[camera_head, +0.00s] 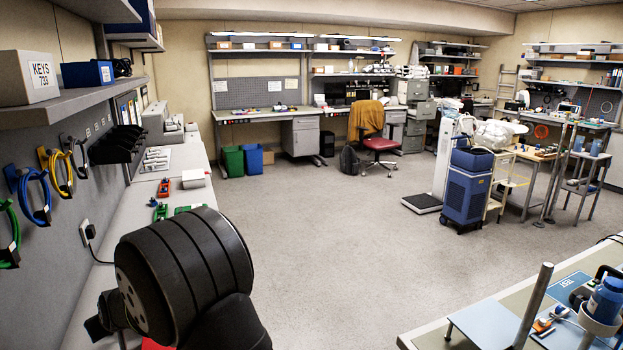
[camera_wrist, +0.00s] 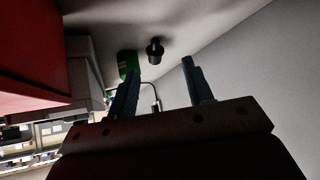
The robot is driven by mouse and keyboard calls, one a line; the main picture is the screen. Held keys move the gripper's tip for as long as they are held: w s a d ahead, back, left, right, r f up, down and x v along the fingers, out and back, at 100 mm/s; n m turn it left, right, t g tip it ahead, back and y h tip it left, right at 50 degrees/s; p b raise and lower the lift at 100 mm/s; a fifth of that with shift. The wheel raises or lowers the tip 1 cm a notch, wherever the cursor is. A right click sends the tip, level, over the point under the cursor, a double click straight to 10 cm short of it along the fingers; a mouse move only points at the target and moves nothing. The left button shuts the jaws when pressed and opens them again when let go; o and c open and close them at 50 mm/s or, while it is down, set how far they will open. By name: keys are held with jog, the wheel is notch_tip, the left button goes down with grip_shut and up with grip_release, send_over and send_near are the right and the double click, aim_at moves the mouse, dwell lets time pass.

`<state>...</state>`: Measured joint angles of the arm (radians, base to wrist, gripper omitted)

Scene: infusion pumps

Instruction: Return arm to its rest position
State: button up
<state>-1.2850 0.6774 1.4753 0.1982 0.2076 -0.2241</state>
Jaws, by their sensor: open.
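My gripper (camera_wrist: 162,82) shows in the wrist view with its two dark fingers spread apart and nothing between them. Behind the fingers are a grey surface, a small black fitting (camera_wrist: 155,48) and a green item (camera_wrist: 128,64). In the head view my black arm joint fills the lower left, in front of the left wall bench; the gripper itself cannot be made out there.
The left bench (camera_head: 205,190) carries small red and green items. Coiled blue cables (camera_head: 37,200) hang on the wall by the arm. At lower right a table (camera_head: 430,335) holds a metal post (camera_head: 532,305) and a blue device (camera_head: 606,300). The middle floor is clear.

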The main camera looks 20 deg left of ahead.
aim_at(112, 339)
jog(key=v, duration=0.7)
jog(key=x, duration=1.3)
jog(key=shift+f, duration=0.25)
notch_tip(112, 339, up, 16)
jog(key=shift+m+t, duration=0.7)
jog(key=shift+m, duration=0.2)
jog(key=w+d, duration=0.1)
jog(key=w, duration=0.2)
jog(key=w+d, duration=0.2)
jog(key=w, duration=0.2)
jog(key=w+d, duration=0.2)
jog(key=w, duration=0.2)
jog(key=shift+d, duration=0.1)
jog(key=w+d+m+t+h, duration=0.3)
jog(key=w+d+m, duration=0.2)
jog(key=w+d, duration=2.1)
jog(key=shift+w+m+t, duration=0.3)
jog(key=shift+w, duration=0.3)
